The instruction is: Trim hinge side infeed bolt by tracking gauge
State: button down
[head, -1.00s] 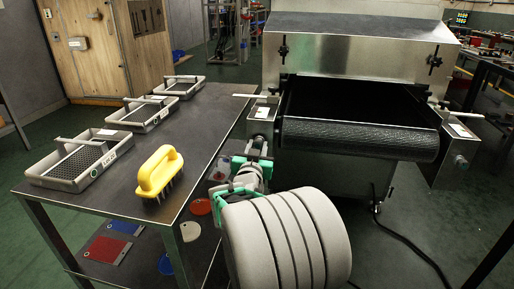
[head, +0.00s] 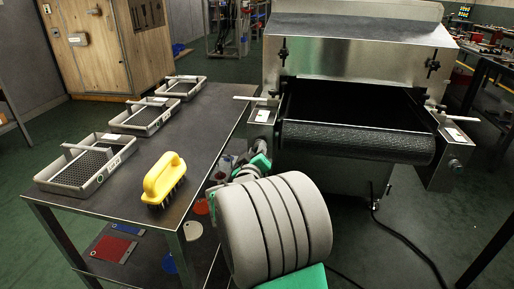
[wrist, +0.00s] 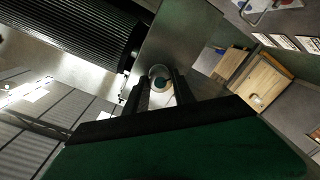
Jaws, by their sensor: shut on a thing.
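The dryer's belt roller (head: 355,142) spans the infeed between two metal side brackets. The left bracket (head: 262,118) has a small white gauge plate; its bolt is hidden behind my arm in the head view. The right bracket (head: 440,155) has a similar white plate (head: 455,133) and a round bolt (head: 455,164) on its front. Gauge readings are too small to read.
A dark table (head: 195,130) stands left of the dryer with several wire-mesh trays (head: 100,185) and a yellow-handled brush (head: 163,180). Coloured plates lie on its lower shelf. A black cable runs over the floor at right, where there is free room.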

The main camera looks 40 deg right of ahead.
jog(key=shift+f+n, duration=0.1)
jog(key=shift+n, duration=0.5)
jog(key=shift+p, duration=0.3)
jog(key=c, duration=1.1)
grip_release()
jog(key=shift+o, duration=0.2)
jog(key=shift+a, duration=0.1)
jog(key=v, duration=0.8)
jog(key=shift+p, duration=0.45)
